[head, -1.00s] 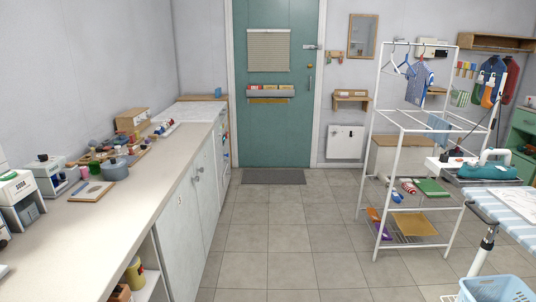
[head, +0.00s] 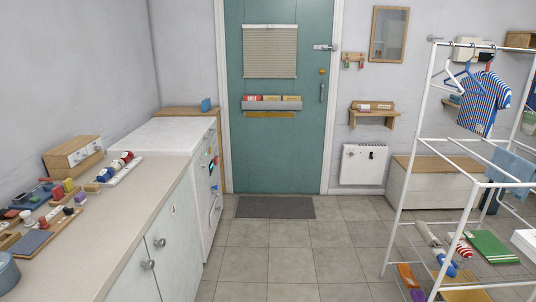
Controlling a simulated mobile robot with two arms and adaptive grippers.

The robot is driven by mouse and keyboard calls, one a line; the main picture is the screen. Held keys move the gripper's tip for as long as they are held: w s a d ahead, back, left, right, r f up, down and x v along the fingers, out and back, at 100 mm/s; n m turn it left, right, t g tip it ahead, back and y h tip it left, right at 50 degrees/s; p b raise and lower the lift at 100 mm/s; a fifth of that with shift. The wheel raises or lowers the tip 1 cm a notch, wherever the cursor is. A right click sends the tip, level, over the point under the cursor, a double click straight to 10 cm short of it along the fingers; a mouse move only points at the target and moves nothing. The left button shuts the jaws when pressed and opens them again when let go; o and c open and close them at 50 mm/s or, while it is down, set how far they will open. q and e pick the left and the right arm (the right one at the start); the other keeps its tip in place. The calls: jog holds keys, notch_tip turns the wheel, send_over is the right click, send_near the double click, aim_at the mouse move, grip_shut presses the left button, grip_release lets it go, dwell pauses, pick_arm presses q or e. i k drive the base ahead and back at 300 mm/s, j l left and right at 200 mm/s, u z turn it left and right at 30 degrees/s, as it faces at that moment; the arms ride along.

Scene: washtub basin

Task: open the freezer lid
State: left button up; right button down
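The freezer (head: 204,200) looks to be the white box-shaped unit at the far end of the counter on the left. Its flat white lid (head: 165,135) appears shut and level. Small coloured magnets or clips show on its right-hand front face. The counter stands before it and hides part of its near side. Neither of my grippers is in view.
A long counter (head: 120,215) with cupboards runs along the left, with blocks and small items on it. A white drying rack (head: 408,165) stands at the right. The tiled floor (head: 285,265) between them is clear up to the dark mat (head: 275,207) by the green door (head: 285,150).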

aim_at(179, 136)
jog(key=i, duration=2.05)
